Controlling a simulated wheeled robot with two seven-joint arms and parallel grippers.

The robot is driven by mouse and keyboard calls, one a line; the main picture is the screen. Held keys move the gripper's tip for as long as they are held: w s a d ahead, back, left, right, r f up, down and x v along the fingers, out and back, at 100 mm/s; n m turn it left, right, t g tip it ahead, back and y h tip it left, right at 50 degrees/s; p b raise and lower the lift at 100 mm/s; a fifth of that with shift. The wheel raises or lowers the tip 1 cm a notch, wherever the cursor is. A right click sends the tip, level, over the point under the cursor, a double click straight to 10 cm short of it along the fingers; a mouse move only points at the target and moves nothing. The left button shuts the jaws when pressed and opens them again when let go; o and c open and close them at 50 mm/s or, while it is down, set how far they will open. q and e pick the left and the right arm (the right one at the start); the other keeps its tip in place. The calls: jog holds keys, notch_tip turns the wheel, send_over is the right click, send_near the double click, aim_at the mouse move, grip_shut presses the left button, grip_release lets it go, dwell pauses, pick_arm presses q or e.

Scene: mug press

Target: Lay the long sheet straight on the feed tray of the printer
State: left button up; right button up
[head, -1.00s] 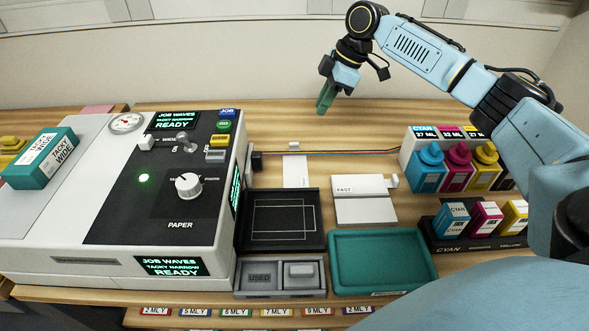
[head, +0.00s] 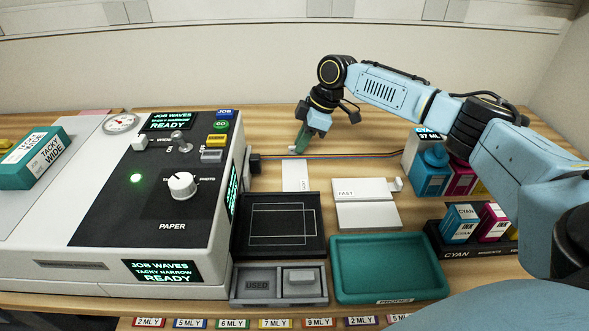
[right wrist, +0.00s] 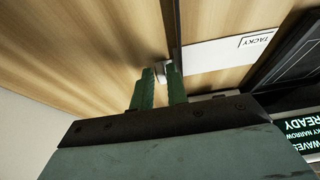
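A long, narrow white sheet (head: 297,174), marked TACKY in the right wrist view (right wrist: 225,52), lies on the table behind the black tray (head: 278,238). A small pale tab (right wrist: 163,70) stands near its far end, across the cable. My right gripper (head: 300,148) is low over the table at this tab. In the right wrist view its two green fingers (right wrist: 161,80) are apart, with the tab between or just beyond their tips; contact is unclear. The black tray has white outlines and sits empty beside the printer (head: 150,215). My left gripper is out of view.
A green tray (head: 390,296) and a grey USED holder (head: 236,285) are in front. Ink bottles and cartridges (head: 460,222) stand at the right, partly behind my arm.

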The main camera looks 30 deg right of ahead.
jog(key=shift+a+f, duration=0.15)
jog(key=shift+f, duration=0.15)
grip_shut()
jog(key=shift+r, duration=0.1)
